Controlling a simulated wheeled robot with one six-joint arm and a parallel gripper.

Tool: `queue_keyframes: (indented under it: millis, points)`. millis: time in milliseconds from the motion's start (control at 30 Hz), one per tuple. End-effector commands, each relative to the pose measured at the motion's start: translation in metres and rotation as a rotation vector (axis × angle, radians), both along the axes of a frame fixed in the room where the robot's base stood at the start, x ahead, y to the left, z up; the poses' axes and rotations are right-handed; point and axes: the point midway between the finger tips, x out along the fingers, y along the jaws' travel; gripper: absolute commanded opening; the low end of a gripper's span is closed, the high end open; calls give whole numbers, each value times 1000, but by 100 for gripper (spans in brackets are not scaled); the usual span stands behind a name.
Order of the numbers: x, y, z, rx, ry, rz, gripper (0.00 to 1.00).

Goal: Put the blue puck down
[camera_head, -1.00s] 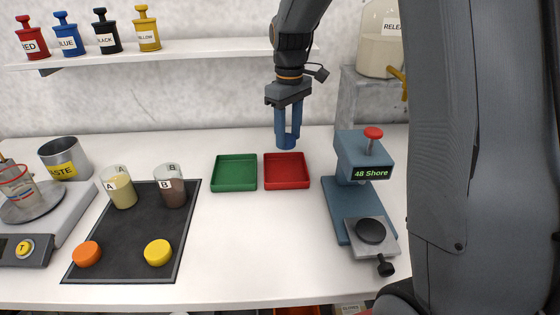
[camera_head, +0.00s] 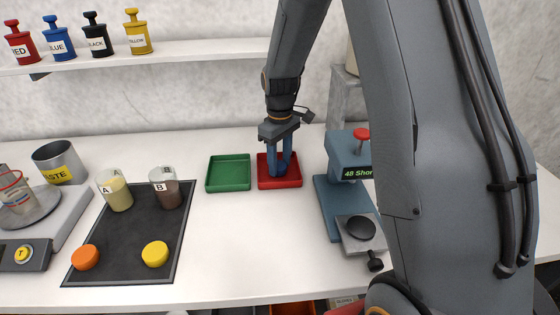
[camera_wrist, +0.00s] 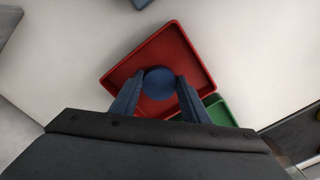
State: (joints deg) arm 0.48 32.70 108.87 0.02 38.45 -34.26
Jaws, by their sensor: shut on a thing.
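The blue puck (camera_wrist: 159,83) shows between the two fingers of my gripper (camera_wrist: 156,92) in the wrist view. My gripper is shut on it. In the head view my gripper (camera_head: 281,172) points down into the red tray (camera_head: 296,182), with the fingertips inside its rim. The red tray also shows around the puck in the wrist view (camera_wrist: 195,45). I cannot tell whether the puck touches the tray floor. In the head view the puck is hard to tell from the blue fingers.
A green tray (camera_head: 229,184) stands just left of the red one. A blue hardness tester (camera_head: 345,170) stands close on the right. A dark mat (camera_head: 135,232) with an orange puck (camera_head: 85,257), a yellow puck (camera_head: 155,254) and two cups lies left. The front middle is clear.

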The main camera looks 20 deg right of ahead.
Motion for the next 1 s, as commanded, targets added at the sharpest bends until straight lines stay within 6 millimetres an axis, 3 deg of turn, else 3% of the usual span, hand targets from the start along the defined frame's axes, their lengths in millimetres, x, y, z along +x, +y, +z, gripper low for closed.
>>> queue_keyframes:
  millis: [200, 233, 333, 733, 1000]
  points:
    - [0, 0, -4, 0, 0, 0, 16]
    - [0, 0, -3, 0, 0, 0, 47]
    - [0, 0, -3, 0, 0, 0, 60]
    - [1, 0, 5, 0, -2, 0, 60]
    - [2, 0, 51, 0, -7, 0, 60]
